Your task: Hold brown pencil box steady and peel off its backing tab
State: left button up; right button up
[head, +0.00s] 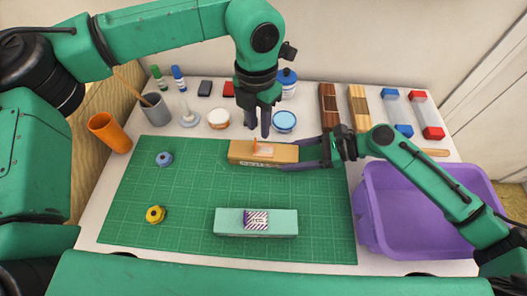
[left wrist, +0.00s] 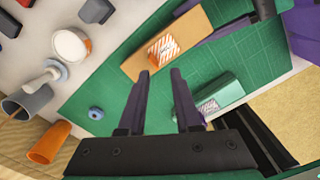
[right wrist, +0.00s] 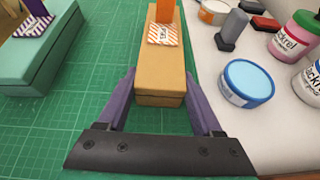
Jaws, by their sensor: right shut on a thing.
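The brown pencil box (head: 238,155) lies on the green mat. A striped label (head: 262,151) is on its top, and an orange tab (head: 254,144) sticks up from it. The tab also shows in the right wrist view (right wrist: 165,11). My right gripper (head: 293,154) is shut on the box's right end, one finger along each side, as in the right wrist view (right wrist: 160,84). My left gripper (head: 257,122) hangs just behind and above the box. Its fingers are apart and empty in the left wrist view (left wrist: 160,75), pointing toward the label, clear of the tab.
A teal box (head: 225,222) with a purple-striped label lies at the mat's front. A purple bin (head: 372,225) is at the right. The mat's (head: 190,185) middle is clear.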

aim_at(255, 141)
pick_arm(q)
jog(key=n, duration=0.3)
jog(key=a+n, duration=0.1)
jog(key=n, duration=0.2)
jog(key=shift+w, duration=0.15)
jog(key=shift+f, duration=0.15)
notch_tip(255, 141, down, 8)
jog(key=shift+r, duration=0.15)
grip_shut()
jog(key=shift+a, duration=0.1)
